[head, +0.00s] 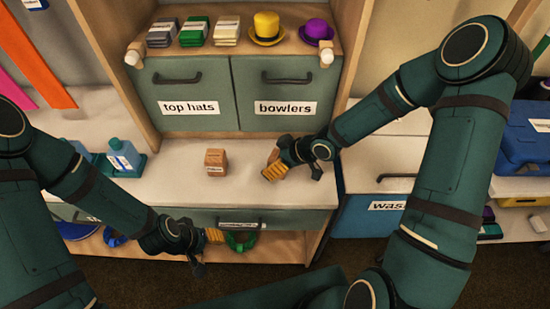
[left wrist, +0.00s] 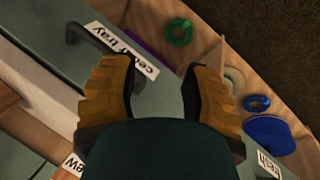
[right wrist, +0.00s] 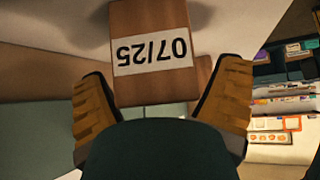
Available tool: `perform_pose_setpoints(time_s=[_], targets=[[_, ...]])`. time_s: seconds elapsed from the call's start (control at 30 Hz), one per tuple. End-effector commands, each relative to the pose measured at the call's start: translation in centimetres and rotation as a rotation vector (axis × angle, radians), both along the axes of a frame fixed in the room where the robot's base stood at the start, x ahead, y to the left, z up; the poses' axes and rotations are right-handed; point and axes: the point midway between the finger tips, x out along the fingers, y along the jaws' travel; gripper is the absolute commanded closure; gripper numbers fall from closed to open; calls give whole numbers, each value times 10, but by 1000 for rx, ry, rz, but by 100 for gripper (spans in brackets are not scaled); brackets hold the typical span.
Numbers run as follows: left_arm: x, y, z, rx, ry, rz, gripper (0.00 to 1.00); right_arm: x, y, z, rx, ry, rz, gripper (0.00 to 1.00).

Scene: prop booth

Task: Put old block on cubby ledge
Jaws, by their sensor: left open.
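A brown wooden block (right wrist: 150,18) with a white "07/25" label, upside down in the right wrist view, stands between the fingers of my right gripper (right wrist: 160,80). I cannot tell whether both fingers press on it. In the head view, my right gripper (head: 272,164) is low over the pale counter (head: 180,185), with a brown patch at its tips. Another view of a labelled wooden block (head: 215,162) is on the counter to its left; its date is too small to read. My left gripper (left wrist: 157,75) is open and empty by the counter's front edge.
Above the counter, a wooden ledge (head: 340,45) carries several label-bearing stacks, a yellow hat (head: 267,28) and a purple hat (head: 317,31). Drawers marked "top hats" (head: 187,105) and "bowlers" (head: 285,107) sit below it. A blue bottle (head: 122,156) stands at the counter's left.

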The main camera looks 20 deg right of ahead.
Motion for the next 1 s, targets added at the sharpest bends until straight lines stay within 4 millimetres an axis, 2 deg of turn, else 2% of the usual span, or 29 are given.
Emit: perform_pose_setpoints(time_s=[0.23, 0.37, 0.7, 1.0], targets=[[0, 0, 1, 0, 0, 0, 53, 0, 0, 2, 0, 0, 0, 11], [1, 0, 8, 0, -3, 2, 53, -3, -5, 11, 0, -1, -2, 11], [14, 2, 49, 7, -31, 24, 53, -30, -39, 59, -1, 1, -4, 11], [20, 4, 79, 9, -47, 38, 53, -47, -60, 85, 0, 0, -1, 11]])
